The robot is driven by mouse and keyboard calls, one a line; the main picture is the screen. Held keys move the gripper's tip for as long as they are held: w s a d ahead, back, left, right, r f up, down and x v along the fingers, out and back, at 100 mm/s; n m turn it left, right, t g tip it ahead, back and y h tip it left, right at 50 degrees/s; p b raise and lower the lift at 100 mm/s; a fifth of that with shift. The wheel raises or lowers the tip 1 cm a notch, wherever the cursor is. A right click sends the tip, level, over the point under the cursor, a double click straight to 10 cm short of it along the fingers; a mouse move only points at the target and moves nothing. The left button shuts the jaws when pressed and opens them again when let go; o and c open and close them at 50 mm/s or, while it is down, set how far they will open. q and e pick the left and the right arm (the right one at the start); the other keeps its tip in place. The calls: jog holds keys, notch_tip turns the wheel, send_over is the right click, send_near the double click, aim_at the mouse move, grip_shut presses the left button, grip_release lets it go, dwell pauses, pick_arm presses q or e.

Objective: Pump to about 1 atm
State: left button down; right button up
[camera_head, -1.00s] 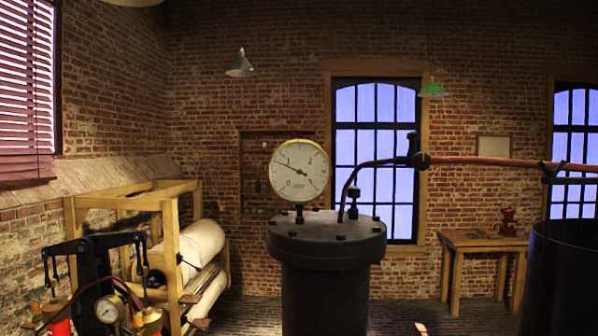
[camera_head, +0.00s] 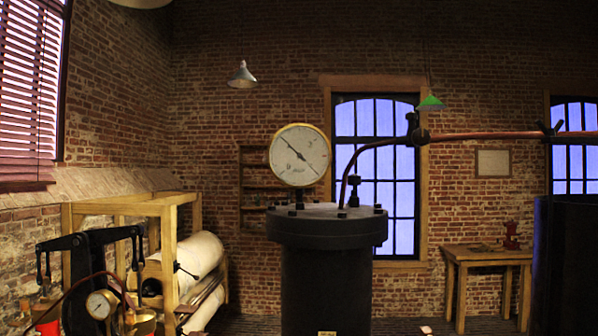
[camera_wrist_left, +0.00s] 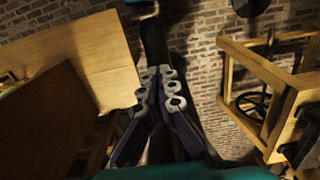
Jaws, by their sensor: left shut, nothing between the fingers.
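A large round white gauge (camera_head: 300,155) stands on the lid of a dark cylindrical vessel (camera_head: 326,270). Its needle slopes from upper left to lower right; the scale figures are too small to read. A black rocker pump (camera_head: 85,262) with hanging rods stands at the lower left, with a small gauge (camera_head: 100,304) in front of it. My left gripper (camera_wrist_left: 158,90) shows in the left wrist view, its fingers together with nothing between them. It is not visible in the head view, so its distance from the pump cannot be told. My right gripper is not in view.
A wooden frame (camera_head: 168,215) with a pale roll stands behind the pump; a wooden frame (camera_wrist_left: 275,90) also shows right in the wrist view. A copper pipe (camera_head: 480,135) runs right towards a dark tank (camera_head: 570,260). A small table (camera_head: 485,255) stands at the back right.

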pick_arm(q)
notch_tip(320, 180, up, 14)
jog(key=p, duration=1.1)
notch_tip(320, 180, up, 4)
jog(key=p, duration=0.3)
jog(key=shift+s, duration=0.1)
jog(key=shift+f, duration=0.1)
